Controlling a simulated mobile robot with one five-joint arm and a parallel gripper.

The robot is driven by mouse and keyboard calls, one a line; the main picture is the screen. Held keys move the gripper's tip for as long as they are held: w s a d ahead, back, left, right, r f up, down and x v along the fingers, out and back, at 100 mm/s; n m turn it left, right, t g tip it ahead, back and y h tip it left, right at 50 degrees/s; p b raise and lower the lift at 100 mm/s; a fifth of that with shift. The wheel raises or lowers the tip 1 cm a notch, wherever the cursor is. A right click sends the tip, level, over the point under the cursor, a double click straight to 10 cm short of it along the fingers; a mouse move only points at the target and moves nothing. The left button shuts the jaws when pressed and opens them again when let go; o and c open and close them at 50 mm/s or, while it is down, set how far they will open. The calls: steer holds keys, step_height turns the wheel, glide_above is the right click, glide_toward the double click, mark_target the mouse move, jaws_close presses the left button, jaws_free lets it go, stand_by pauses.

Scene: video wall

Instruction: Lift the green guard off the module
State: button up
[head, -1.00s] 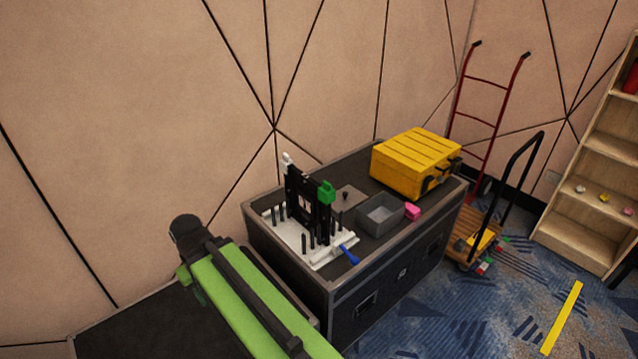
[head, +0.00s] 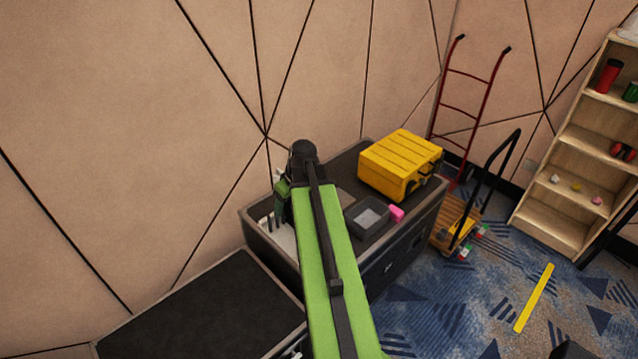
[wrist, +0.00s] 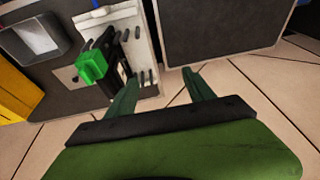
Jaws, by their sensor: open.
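The green guard (wrist: 92,67) is a small bright green block on the end of the black module (wrist: 106,84) in the wrist view. The module stands on a white base (wrist: 114,19) with several dark pegs. My gripper (wrist: 158,78) is open and empty, its two dark green fingers apart. The guard lies up and to the left of the fingers, with no contact visible. In the head view my arm covers the module and guard, and only a bit of the white base and some pegs show.
On the dark case top (head: 345,155) are a grey bin (head: 351,222), a pink block (head: 396,213) and a yellow case (head: 400,160). A lower dark case (head: 200,315) stands to the left. A hand truck, a trolley and wooden shelves (head: 560,185) are at the right.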

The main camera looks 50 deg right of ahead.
steer(key=s+d+r+t+h+p, duration=0.1)
steer(key=s+d+r+p, duration=0.45)
steer(key=d, duration=0.75)
steer(key=b+x, duration=0.3)
steer(key=b, duration=0.1)
steer(key=b+x, duration=0.4)
steer(key=b, duration=0.1)
steer(key=b+x, duration=0.3)
steer(key=b, duration=0.1)
steer(key=shift+s+a+f, duration=0.1)
steer(key=shift+a+f, duration=0.15)
steer(key=shift+f+b, duration=0.15)
steer(key=shift+b, duration=0.2)
steer(key=b+x, duration=0.5)
steer(key=shift+f, duration=0.2)
steer(key=shift+r, duration=0.15)
jaws_close()
